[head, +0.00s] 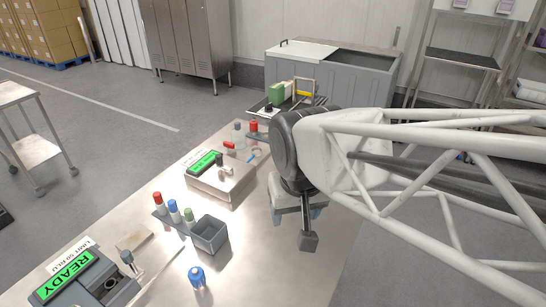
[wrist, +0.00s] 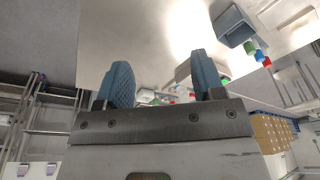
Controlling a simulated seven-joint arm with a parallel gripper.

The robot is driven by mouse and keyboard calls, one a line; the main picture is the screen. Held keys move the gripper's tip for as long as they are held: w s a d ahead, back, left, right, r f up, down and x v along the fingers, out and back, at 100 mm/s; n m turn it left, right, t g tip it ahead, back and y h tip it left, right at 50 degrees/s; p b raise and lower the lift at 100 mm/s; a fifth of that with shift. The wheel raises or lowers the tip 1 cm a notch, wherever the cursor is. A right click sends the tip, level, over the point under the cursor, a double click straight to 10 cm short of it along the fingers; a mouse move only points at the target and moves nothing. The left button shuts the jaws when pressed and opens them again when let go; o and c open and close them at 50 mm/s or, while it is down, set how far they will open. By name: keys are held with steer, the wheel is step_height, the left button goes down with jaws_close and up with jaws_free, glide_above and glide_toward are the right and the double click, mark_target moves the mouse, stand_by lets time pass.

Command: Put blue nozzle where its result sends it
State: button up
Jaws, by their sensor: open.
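A blue-topped nozzle (head: 197,277) stands upright and alone on the steel table, near the front. A second blue-topped piece (head: 173,210) stands in a small rack between a red-topped and a green-topped one. I cannot tell which of the two is meant. A tester (head: 70,279) at lower left has a green display reading READY and a label with LIMIT 50 HOLD; its round socket looks empty. My gripper (wrist: 162,82) is open, with nothing between its blue fingers, above the table's right side, apart from both blue pieces.
A grey open bin (head: 210,234) adjoins the rack. A second device (head: 219,181) with a green display sits mid-table. Red-topped pieces (head: 253,126) and a dark tray (head: 289,103) with green and yellow items are farther back. The table's right front is clear.

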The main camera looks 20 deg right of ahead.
steer(key=shift+s+d+r, duration=0.25)
steer(key=shift+s+d, duration=0.35)
steer(key=shift+d, duration=0.2)
steer(key=shift+s+d+r, duration=0.2)
steer(key=shift+s+d, duration=0.4)
steer(key=shift+d, duration=0.2)
steer(key=shift+o, duration=0.6)
steer(key=shift+w+a, duration=0.1)
steer(key=n+g, duration=0.2)
steer(key=n, duration=1.2)
glide_above(196, 270)
step_height(196, 270, down, 14)
steer(key=shift+r, duration=0.1)
